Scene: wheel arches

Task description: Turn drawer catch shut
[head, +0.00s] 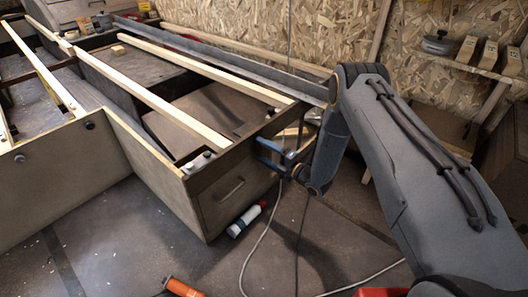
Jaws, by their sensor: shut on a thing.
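The drawer (222,198) is set in the end of a grey-brown cabinet frame, with a bar handle (231,189) on its front. The drawer front looks flush with the frame. My gripper (263,154) reaches in from the right, at the upper right corner of the drawer end. Its blue fingers are shut on the drawer catch, which is small and mostly hidden between them. I cannot tell which way the catch is turned.
Pale wooden slats (160,107) lie along the frame top. A white and red bottle (246,220) and an orange tool (183,288) lie on the floor. A cable (262,238) runs over the floor below my gripper. A shelf (468,67) stands at right.

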